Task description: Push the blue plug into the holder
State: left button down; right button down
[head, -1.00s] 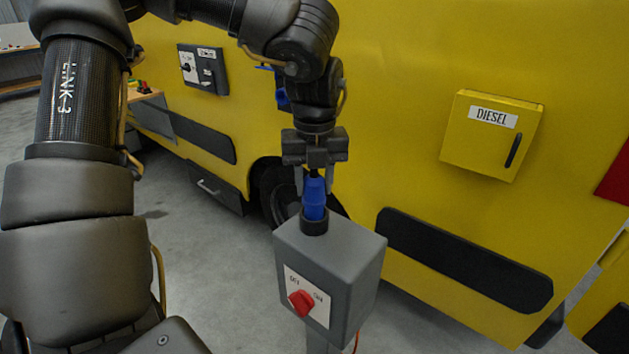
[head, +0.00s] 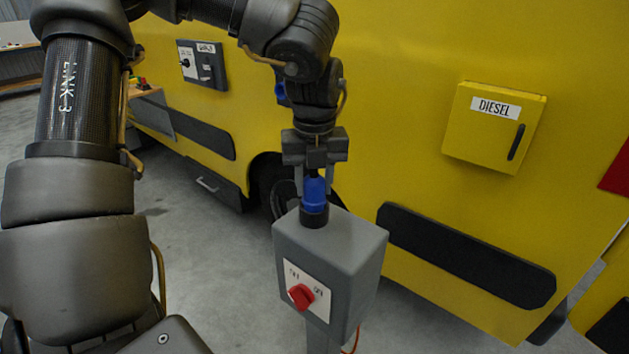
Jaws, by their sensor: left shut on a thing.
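The blue plug (head: 314,192) stands upright in the black round holder (head: 314,217) on top of a grey box (head: 338,250). Its lower part is hidden inside the holder. My left gripper (head: 314,184) points down from above and is shut on the plug's upper part, with one finger on each side. My right gripper is not in view.
The grey box has a red rotary switch (head: 301,296) on its front and stands on a post. Behind it is a yellow vehicle wall with a yellow DIESEL box (head: 494,127), black rub strips (head: 465,262) and a grey switch panel (head: 203,65). Grey floor lies around.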

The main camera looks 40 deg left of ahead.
pick_arm(q)
jog(key=shift+f, duration=0.15)
jog(key=c, duration=0.8)
grip_release()
jog(key=r, duration=0.3)
jog(key=r+p, duration=0.1)
jog(key=r, duration=0.3)
jog(key=r+p, duration=0.1)
jog(key=r, duration=0.3)
jog(key=shift+s+d, duration=0.25)
